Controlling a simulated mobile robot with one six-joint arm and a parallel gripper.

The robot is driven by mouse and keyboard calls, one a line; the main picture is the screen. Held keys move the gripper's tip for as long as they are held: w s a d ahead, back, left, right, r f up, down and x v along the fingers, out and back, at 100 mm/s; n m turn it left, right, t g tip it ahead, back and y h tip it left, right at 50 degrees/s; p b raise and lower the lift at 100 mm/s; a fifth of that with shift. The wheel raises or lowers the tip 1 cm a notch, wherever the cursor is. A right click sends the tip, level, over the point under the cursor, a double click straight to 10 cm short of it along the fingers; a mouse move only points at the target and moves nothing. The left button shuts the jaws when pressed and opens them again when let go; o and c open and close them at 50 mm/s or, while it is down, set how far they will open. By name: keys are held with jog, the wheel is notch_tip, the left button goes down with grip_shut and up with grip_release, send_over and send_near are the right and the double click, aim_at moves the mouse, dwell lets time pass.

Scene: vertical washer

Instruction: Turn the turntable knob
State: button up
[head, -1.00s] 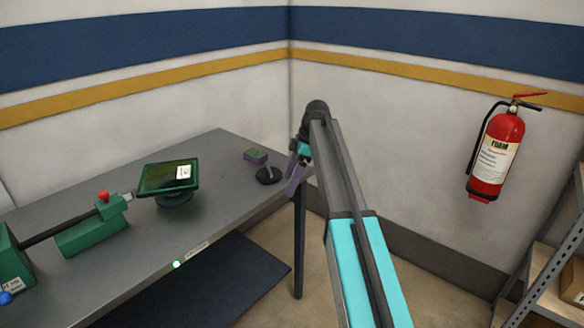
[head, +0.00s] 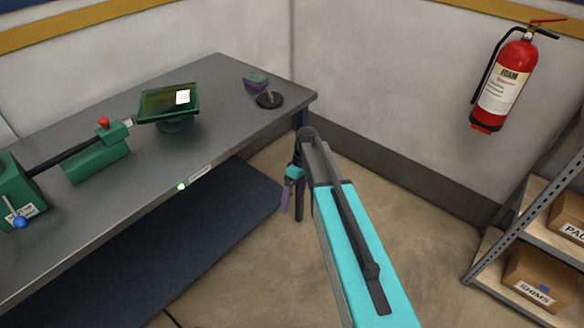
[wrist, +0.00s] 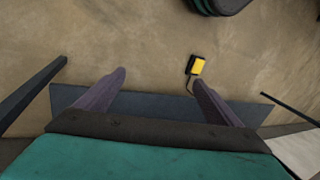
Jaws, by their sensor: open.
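A green square plate (head: 167,101) with a white label stands tilted on a dark round base on the bench. Left of it, a green block (head: 98,160) carries a red knob (head: 103,123). A lever with a blue ball (head: 19,221) is on the green housing at far left. I cannot tell which part is the turntable knob. My gripper (head: 292,197) hangs right of the bench's front edge, apart from these parts. In the wrist view its purple fingers (wrist: 163,88) are spread and empty, over the floor.
A black disc with a post (head: 268,99) and a small green-purple block (head: 256,80) are at the bench's (head: 225,115) right end. Shelving with boxes (head: 540,272) is at right. A yellow pedal (wrist: 195,66) lies on the floor. Open floor is beyond my gripper.

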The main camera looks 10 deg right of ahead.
jog(key=s+f+m+g+h, duration=0.1)
jog(key=s+f+m, duration=0.2)
jog(key=s+f, duration=0.4)
jog(key=s+f+m+g+h, duration=0.1)
jog(key=s+f+m, duration=0.2)
jog(key=s+f, duration=0.5)
jog(key=s+f+m+g, duration=0.1)
jog(key=s+f+m, duration=0.2)
jog(key=s, duration=2.1)
notch_tip(320, 180, down, 4)
jog(key=shift+a+f+h, duration=0.25)
jog(key=shift+h, duration=0.15)
